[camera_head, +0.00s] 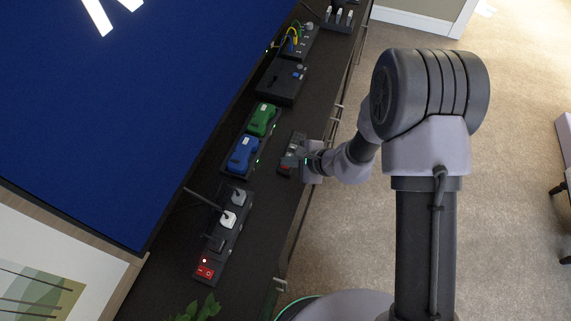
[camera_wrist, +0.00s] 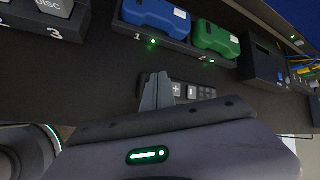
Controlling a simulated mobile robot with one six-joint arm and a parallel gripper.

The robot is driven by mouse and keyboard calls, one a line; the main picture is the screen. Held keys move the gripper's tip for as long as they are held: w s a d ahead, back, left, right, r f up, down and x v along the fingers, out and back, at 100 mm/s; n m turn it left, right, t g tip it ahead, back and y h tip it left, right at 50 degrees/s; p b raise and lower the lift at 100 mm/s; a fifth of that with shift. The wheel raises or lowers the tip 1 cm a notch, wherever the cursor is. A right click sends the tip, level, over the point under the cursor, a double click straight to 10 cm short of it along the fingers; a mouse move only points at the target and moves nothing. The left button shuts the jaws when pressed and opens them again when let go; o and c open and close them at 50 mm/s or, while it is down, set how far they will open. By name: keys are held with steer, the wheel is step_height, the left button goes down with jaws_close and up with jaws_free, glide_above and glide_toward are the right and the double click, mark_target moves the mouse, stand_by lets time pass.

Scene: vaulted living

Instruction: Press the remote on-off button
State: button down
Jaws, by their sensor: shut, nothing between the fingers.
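The remote (camera_head: 296,142) is a dark handset with small buttons. It lies on the dark cabinet top near its front edge in the head view. A small red spot shows at its near end. In the wrist view part of the remote (camera_wrist: 193,90) shows with grey and white keys, just right of my fingers. My gripper (camera_head: 296,160) is over the near part of the remote in the head view. In the wrist view my gripper (camera_wrist: 157,82) has its fingers together, with nothing between them. The fingers and palm hide the rest of the remote. I cannot tell whether the fingertips touch it.
A stand with blue (camera_head: 243,154) and green (camera_head: 263,119) controllers is left of the remote. A power strip (camera_head: 236,220) with a red switch lies nearer. A black box (camera_head: 281,81) and a cable hub (camera_head: 300,41) stand farther back. The large blue screen (camera_head: 110,100) borders the cabinet.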

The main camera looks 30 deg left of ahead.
steer(key=shift+r, duration=0.1)
steer(key=shift+r+p, duration=0.3)
steer(key=shift+r, duration=0.35)
steer(key=shift+r, duration=0.1)
steer(key=shift+r+p, duration=1.5)
steer(key=shift+r, duration=1)
steer(key=shift+f, duration=0.1)
